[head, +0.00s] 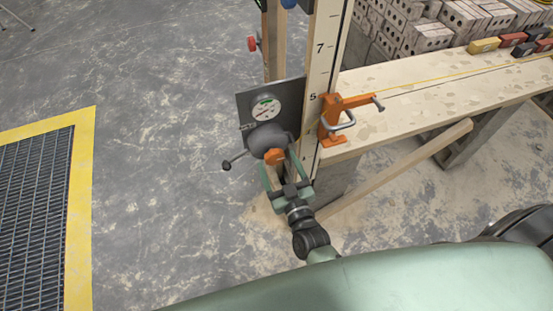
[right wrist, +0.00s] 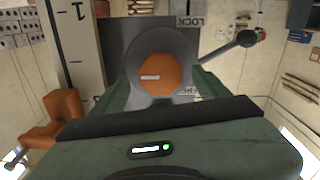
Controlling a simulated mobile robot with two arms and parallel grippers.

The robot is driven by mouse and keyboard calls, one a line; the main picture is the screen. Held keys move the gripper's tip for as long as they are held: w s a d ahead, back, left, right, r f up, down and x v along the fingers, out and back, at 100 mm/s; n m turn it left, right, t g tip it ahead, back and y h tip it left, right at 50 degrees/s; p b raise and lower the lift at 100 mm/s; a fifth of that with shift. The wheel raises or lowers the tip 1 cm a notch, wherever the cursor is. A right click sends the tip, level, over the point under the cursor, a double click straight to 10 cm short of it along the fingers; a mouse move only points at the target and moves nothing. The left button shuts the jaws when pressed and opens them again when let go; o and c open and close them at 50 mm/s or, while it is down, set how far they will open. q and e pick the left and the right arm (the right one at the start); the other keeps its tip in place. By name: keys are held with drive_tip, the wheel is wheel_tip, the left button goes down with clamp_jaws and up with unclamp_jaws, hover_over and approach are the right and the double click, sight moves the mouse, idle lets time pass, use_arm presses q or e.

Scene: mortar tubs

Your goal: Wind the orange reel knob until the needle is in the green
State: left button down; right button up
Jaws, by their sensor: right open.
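The orange reel knob (head: 274,157) sits on the front of a round grey reel (head: 267,139), fixed to a dark plate (head: 243,106) at the post. My right gripper (head: 278,168) is open, with its green fingers either side of the knob. In the right wrist view the knob (right wrist: 165,76) lies between the finger ends, and contact cannot be told. A white gauge (head: 265,107) sits above the reel; its needle is too small to read surely against the coloured marks. A lever (head: 228,165) with a dark ball end sticks out left of the reel. My left gripper is out of view.
A numbered wooden post (head: 322,60) rises beside the reel. An orange clamp (head: 334,118) grips the plank (head: 420,95) to the right, which carries a yellow line. A wooden brace (head: 400,170) slants below. Grey floor (head: 160,170) is clear to the left.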

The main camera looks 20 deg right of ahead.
drive_tip(key=shift+w, duration=0.8)
drive_tip(key=shift+a, duration=0.1)
drive_tip(key=c, duration=1.4)
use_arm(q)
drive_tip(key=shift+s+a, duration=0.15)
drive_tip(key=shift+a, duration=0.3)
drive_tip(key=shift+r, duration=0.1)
use_arm(e)
drive_tip(key=shift+m, duration=0.3)
